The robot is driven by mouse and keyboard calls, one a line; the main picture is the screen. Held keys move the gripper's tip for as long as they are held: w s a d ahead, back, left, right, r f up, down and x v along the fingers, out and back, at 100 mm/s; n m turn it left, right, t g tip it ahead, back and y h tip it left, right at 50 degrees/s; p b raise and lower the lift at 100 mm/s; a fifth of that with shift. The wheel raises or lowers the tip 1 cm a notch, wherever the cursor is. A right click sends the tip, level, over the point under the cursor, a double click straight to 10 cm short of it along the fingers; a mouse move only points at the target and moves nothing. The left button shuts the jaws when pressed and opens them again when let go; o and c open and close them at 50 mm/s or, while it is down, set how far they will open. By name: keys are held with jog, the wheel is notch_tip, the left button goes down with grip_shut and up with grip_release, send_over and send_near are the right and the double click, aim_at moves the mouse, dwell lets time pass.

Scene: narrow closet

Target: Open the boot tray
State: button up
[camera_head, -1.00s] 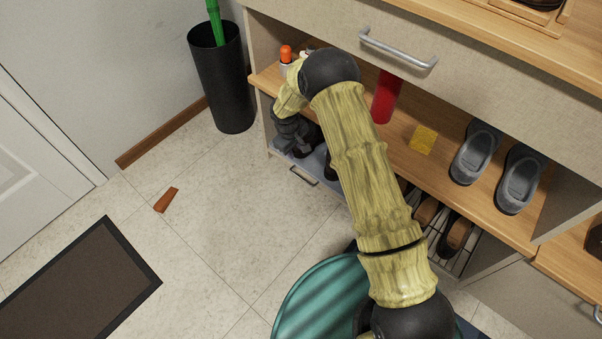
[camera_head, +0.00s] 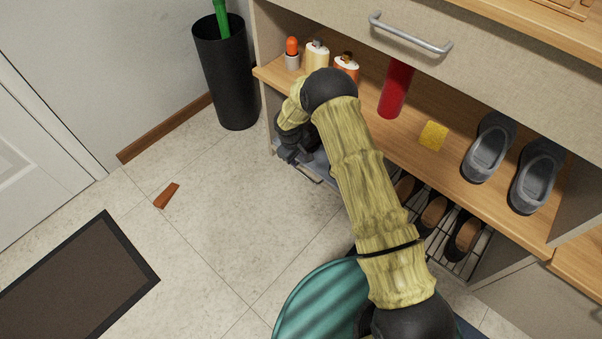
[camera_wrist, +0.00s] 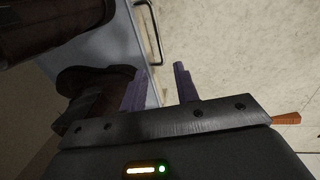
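The boot tray (camera_head: 320,167) is a blue-grey pull-out tray low in the left end of the cabinet. It also shows in the wrist view (camera_wrist: 116,36). Its metal handle (camera_head: 307,176) is on the front edge, and in the wrist view the handle (camera_wrist: 157,35) lies just beyond my fingertips. Dark brown boots (camera_wrist: 95,82) stand on the tray. My gripper (camera_wrist: 161,68) is open and empty, its two purple fingers apart. In the head view my gripper (camera_head: 288,153) is at the tray's left front corner, partly hidden by my wrist.
A shelf (camera_head: 405,150) above the tray holds bottles (camera_head: 317,56), a red cylinder (camera_head: 396,90), a yellow sponge (camera_head: 433,135) and grey shoes (camera_head: 488,148). A black bin (camera_head: 228,80) stands left. An orange-brown piece (camera_head: 167,196) lies on clear floor before a dark mat (camera_head: 85,280).

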aim_at(301, 173)
jog(key=f+b, duration=0.1)
jog(key=f, duration=0.2)
jog(key=w+f+b, duration=0.1)
jog(key=f+b, duration=0.1)
jog(key=f, duration=0.2)
jog(key=d+f+b, duration=0.1)
jog(key=f+b, duration=0.1)
jog(key=f, duration=0.1)
jog(key=shift+w+f, duration=0.25)
jog(key=shift+w, duration=0.15)
grip_shut()
